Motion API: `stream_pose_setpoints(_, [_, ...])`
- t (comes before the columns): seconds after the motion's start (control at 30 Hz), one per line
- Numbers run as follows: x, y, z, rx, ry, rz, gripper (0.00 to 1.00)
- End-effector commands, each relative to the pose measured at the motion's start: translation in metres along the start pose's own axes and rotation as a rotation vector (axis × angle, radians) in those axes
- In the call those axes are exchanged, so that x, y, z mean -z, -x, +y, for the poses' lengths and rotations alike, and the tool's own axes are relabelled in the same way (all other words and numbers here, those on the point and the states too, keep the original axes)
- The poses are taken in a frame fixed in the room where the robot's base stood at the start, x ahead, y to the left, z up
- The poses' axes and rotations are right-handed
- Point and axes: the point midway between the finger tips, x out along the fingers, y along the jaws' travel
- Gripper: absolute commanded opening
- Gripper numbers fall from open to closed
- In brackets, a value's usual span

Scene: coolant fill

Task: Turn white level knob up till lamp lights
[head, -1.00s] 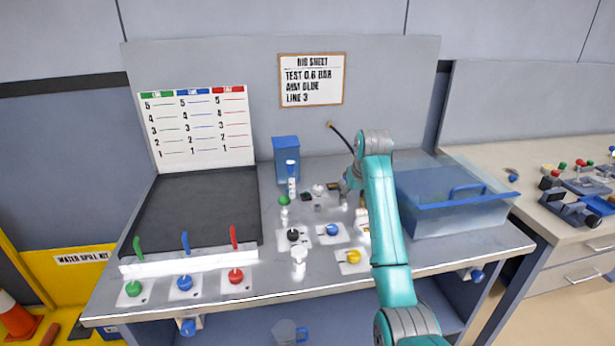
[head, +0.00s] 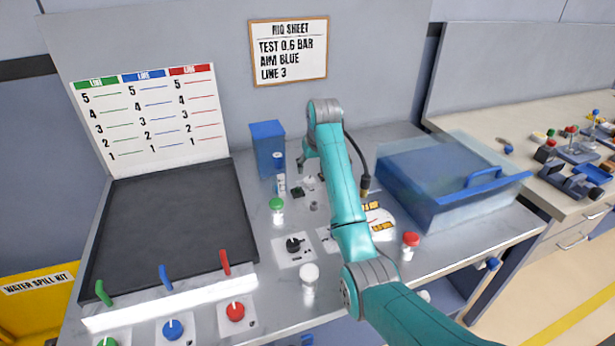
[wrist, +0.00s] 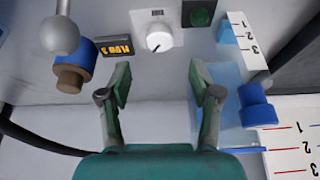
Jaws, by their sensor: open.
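The white level knob (wrist: 158,38) sits on a white plate on the bench, with a dark pointer mark on its face. In the head view the small white knob (head: 309,183) is near the back of the bench. A dark green lamp (wrist: 200,15) is right beside it and looks unlit. My gripper (wrist: 160,78) is open and empty, its two fingers apart, with the knob ahead between and beyond the fingertips. In the head view my gripper (head: 303,163) is above the back of the bench near the knob, partly hidden by my arm.
A small display (wrist: 118,47) and a blue-brown cylinder (wrist: 75,70) lie left of the knob in the wrist view, near a silver ball (wrist: 61,36). A blue fitting (wrist: 257,105) is at right. A blue container (head: 268,148) and a clear blue bin (head: 440,190) flank the area.

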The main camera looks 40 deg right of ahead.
Motion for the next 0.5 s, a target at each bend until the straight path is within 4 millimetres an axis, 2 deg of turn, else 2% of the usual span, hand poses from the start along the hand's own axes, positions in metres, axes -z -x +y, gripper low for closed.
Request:
stream_pose_setpoints(0.23, [-0.001, -0.044, 0.0, 0.0, 0.0, -0.003, 0.64])
stream_pose_setpoints(0.5, [-0.001, -0.07, 0.0, 0.0, 0.0, -0.001, 0.64])
